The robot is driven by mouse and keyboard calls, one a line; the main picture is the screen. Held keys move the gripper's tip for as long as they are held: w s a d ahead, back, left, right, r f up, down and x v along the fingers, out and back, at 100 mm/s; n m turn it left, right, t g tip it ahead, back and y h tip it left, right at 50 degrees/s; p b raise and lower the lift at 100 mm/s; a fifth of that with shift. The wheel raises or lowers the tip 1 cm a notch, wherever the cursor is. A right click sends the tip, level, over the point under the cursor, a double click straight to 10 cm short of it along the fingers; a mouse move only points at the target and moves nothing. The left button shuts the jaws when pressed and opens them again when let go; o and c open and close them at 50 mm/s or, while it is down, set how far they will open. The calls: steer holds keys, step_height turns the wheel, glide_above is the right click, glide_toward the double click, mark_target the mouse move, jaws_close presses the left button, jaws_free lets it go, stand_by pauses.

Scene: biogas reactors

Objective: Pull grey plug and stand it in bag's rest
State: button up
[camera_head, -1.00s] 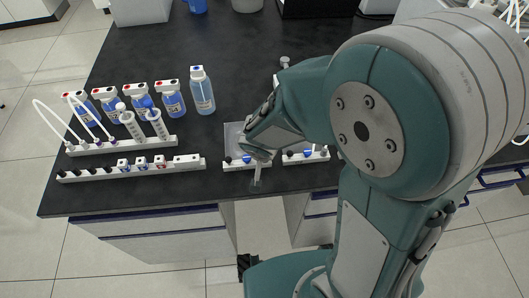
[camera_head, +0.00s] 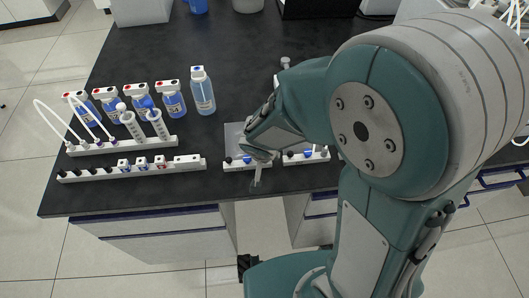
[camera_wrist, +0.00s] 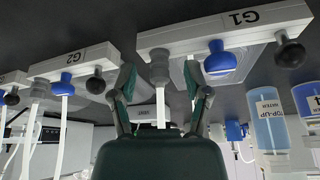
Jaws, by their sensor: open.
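The white rail marked G1 (camera_wrist: 215,38) crosses the top of the wrist view and carries a grey plug (camera_wrist: 159,69) with a pale tube, a blue plug (camera_wrist: 216,60) and a black knob (camera_wrist: 289,53). My gripper (camera_wrist: 158,82) is open, one finger on each side of the grey plug, with gaps visible. In the head view the G1 rail (camera_head: 235,167) lies at the bench's front edge, partly hidden by my wrist. A flat pale bag (camera_head: 233,130) lies behind it. I cannot make out the bag's rest.
The rail marked G2 (camera_wrist: 90,56), with its own grey plug (camera_wrist: 39,88), stands beside G1. Two long white racks (camera_head: 130,171) and several blue-labelled bottles (camera_head: 202,92) are left on the black bench (camera_head: 150,60). The back middle of the bench is clear.

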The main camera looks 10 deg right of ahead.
steer(key=v, duration=1.2)
steer(key=s+d+r+n+t+y, duration=0.1)
steer(key=s+d+r+n, duration=0.2)
steer(key=s+d+r, duration=0.6)
steer(key=shift+s+d+r, duration=0.15)
steer(key=shift+d+r, duration=0.25)
steer(key=shift+d, duration=0.6)
